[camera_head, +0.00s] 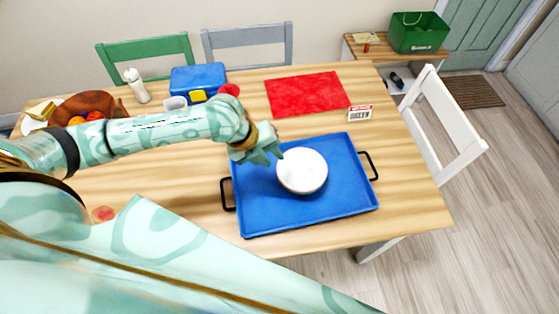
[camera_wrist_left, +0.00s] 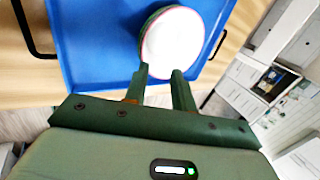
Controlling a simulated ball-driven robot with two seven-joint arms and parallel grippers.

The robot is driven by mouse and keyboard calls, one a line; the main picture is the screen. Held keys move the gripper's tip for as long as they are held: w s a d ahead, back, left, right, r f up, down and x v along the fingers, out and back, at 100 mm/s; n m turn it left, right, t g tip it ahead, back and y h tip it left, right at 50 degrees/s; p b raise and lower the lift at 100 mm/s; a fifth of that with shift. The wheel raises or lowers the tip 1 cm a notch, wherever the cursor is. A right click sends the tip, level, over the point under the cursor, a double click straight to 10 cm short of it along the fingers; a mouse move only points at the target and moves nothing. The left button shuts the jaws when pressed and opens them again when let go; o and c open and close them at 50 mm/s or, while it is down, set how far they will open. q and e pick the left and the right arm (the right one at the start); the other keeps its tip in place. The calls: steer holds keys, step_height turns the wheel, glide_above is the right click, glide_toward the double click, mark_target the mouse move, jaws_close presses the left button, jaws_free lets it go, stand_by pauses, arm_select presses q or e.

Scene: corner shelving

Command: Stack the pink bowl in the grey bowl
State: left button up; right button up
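A round bowl (camera_head: 302,170) with a white inside stands upright on the blue tray (camera_head: 262,217). In the left wrist view the bowl (camera_wrist_left: 172,40) shows a thin pinkish rim and a darker greenish-grey edge on its left side. I cannot tell whether this is one bowl or two nested. No separate pink or grey bowl shows clearly. My left gripper (camera_head: 272,150) is at the bowl's upper-left edge. In the left wrist view its two fingers (camera_wrist_left: 160,73) are apart with the near rim between or just under their tips; contact is unclear. My right gripper is out of view.
The tray has black handles (camera_head: 228,194) at both ends. A red placemat (camera_head: 307,94), a small sign (camera_head: 360,113), a white cup (camera_head: 175,103), a red cup (camera_head: 229,89) and a blue box (camera_head: 198,78) lie behind. A wooden fruit bowl (camera_head: 88,103) is far left. The right table edge is clear.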

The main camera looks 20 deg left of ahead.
arm_select(q)
steer(key=v, duration=0.5)
steer(key=shift+p, duration=0.4)
